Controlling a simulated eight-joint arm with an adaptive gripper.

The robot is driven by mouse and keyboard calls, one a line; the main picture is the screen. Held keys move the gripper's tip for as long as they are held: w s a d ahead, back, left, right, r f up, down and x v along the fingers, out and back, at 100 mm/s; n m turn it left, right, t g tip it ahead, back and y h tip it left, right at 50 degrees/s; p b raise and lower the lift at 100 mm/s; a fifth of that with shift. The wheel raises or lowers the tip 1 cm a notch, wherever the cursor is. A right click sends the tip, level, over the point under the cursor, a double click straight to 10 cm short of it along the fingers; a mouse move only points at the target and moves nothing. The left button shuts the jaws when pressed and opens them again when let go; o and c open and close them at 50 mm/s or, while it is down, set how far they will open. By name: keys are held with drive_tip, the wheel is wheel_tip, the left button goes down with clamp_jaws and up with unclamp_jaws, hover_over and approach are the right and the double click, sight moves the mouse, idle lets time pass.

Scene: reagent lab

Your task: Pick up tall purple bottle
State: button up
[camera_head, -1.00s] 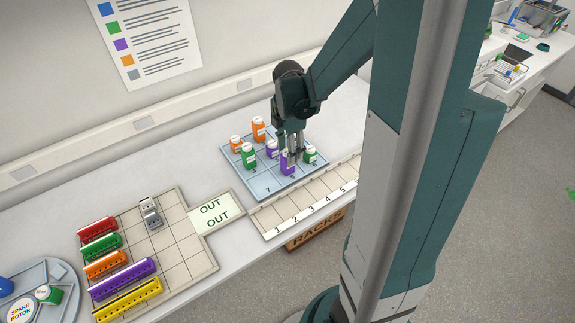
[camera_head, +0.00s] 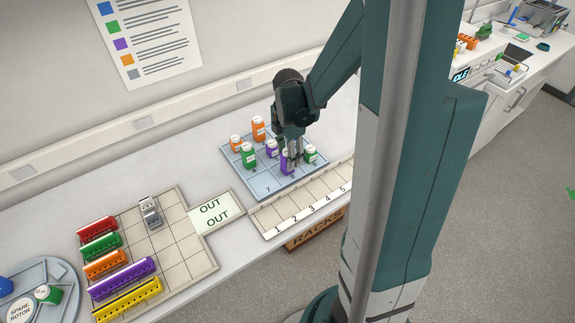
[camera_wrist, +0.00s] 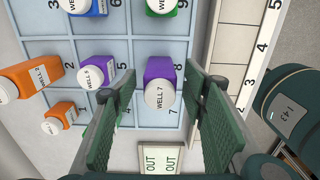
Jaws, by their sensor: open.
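The tall purple bottle (camera_head: 286,163) stands upright on the blue gridded tray (camera_head: 246,187), partly hidden by my gripper in the head view. My gripper (camera_head: 292,159) is open and points down at this bottle. In the wrist view its green finger pads (camera_wrist: 160,85) stand on either side of the bottle, with a gap visible around the cap. A smaller purple bottle (camera_wrist: 96,70), capped WELL 5, stands left of the left finger; it also shows in the head view (camera_head: 271,149).
Green bottles (camera_head: 248,157) (camera_head: 310,155) and orange bottles (camera_head: 258,130) (camera_head: 236,143) stand close by on the tray. A numbered rack strip (camera_head: 300,205) runs along the tray's front. An OUT pad (camera_head: 215,212) and coloured racks (camera_head: 122,278) lie to the left.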

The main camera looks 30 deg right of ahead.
drive_tip(key=shift+f, duration=2.55)
drive_tip(key=c, duration=1)
